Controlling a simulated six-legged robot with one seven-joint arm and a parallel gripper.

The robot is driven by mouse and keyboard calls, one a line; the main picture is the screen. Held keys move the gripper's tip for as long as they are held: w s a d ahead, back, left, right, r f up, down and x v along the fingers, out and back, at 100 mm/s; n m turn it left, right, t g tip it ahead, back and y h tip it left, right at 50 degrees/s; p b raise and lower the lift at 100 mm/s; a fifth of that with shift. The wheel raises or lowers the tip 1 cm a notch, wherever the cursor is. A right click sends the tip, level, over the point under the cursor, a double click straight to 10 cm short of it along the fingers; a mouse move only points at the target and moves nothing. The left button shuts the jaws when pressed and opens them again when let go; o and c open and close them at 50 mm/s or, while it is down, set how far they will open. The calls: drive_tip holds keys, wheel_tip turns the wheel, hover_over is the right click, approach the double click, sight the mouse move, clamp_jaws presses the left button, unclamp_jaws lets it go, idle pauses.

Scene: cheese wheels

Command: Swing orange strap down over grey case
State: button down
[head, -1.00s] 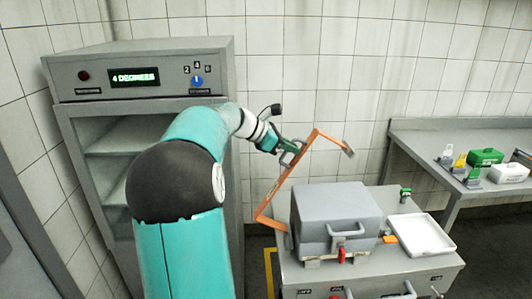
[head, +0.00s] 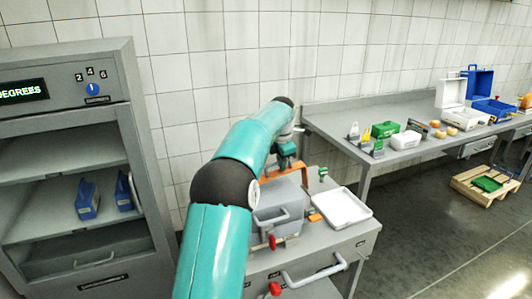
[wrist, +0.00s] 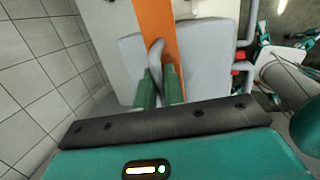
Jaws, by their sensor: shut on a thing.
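The grey case (head: 292,202) stands on the grey cabinet, its lid down and a handle on its front. The orange strap (head: 270,172) now spans above the case lid; in the wrist view the strap (wrist: 156,22) crosses over the grey case (wrist: 205,60). I cannot tell whether it touches the lid. My gripper (head: 287,160) is above the case. In the wrist view its green fingers (wrist: 158,88) are shut on the curved grey handle (wrist: 155,55) of the strap. My arm hides part of the case and the strap's far end.
A white tray (head: 342,208) and a small orange block (head: 315,217) are right of the case. A red knob (head: 272,242) is at the case's front. A long side table (head: 340,135) holds boxes at right. An open-fronted fridge (head: 60,160) stands at left.

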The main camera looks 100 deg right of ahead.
sight(292, 167)
drive_tip(key=shift+t+y, duration=0.3)
drive_tip(key=shift+t, duration=0.6)
drive_tip(key=s+f, duration=0.3)
drive_tip(key=f, duration=0.1)
drive_tip(key=shift+d+f, duration=0.1)
drive_tip(key=shift+d, duration=0.25)
drive_tip(key=shift+s+f, duration=0.25)
drive_tip(key=shift+f, duration=0.2)
drive_tip(key=c, duration=1.6)
unclamp_jaws()
drive_tip(key=shift+d+f, duration=0.1)
wheel_tip(292, 167, up, 14)
drive_tip(key=s+a, duration=0.1)
drive_tip(key=a, duration=0.1)
drive_tip(key=shift+s+a, duration=0.15)
drive_tip(key=shift+a, duration=0.15)
